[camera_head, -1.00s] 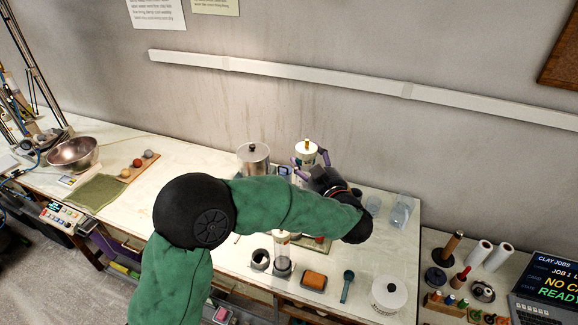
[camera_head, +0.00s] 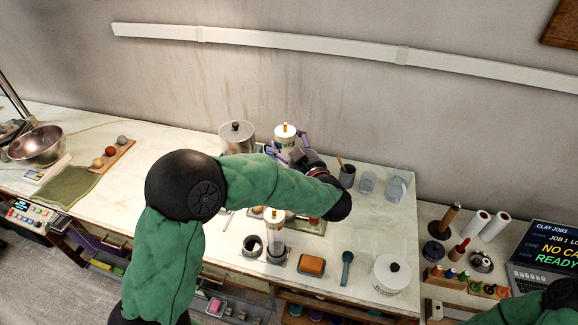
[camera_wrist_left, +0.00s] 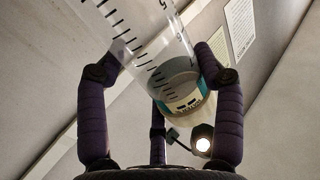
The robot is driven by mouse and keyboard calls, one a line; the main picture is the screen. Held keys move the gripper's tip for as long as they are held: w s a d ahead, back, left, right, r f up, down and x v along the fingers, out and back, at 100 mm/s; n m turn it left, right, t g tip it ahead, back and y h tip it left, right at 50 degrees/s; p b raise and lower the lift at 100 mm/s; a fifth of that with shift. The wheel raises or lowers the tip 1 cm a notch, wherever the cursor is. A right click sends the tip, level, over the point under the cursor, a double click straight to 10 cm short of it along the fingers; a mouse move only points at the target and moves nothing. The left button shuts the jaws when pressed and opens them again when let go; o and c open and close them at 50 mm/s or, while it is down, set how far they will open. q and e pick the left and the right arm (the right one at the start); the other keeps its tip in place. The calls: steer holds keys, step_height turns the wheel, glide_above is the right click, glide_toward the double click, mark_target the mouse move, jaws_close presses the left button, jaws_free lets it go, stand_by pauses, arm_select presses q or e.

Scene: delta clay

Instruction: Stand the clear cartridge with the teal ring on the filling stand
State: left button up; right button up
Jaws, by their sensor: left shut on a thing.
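My left gripper (camera_head: 288,146) is shut on a clear cartridge (camera_head: 285,133) with a yellow tip, above the back of the bench. In the left wrist view the cartridge (camera_wrist_left: 150,45) is tilted between purple fingers. It has black scale marks, a teal ring (camera_wrist_left: 181,84) and a white label. Another clear cylinder (camera_head: 275,235) with a yellow top stands upright on a dark base (camera_head: 275,258) at the front. I cannot tell for certain which fixture is the filling stand; my left arm hides part of the bench. My right gripper is not in view.
A metal pot (camera_head: 236,138) stands behind my arm. A dark cup (camera_head: 347,176) and clear beakers (camera_head: 398,187) are at the back right. A dark ring holder (camera_head: 252,246), orange block (camera_head: 311,265), teal tool (camera_head: 346,268) and white lidded jar (camera_head: 391,273) line the front.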

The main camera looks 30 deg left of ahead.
arm_select(q)
step_height(320, 180, down, 6)
steer(key=b, duration=0.3)
steer(key=shift+d+f+b, duration=0.15)
steer(key=shift+f+b, duration=0.1)
steer(key=shift+b, duration=0.05)
steer(key=shift+f+b, duration=1.9)
steer(key=shift+f, duration=0.2)
steer(key=shift+s+d, duration=0.1)
steer(key=shift+f, duration=0.1)
steer(key=shift+f+b, duration=0.9)
steer(key=shift+f, duration=1.05)
steer(key=o, duration=1.7)
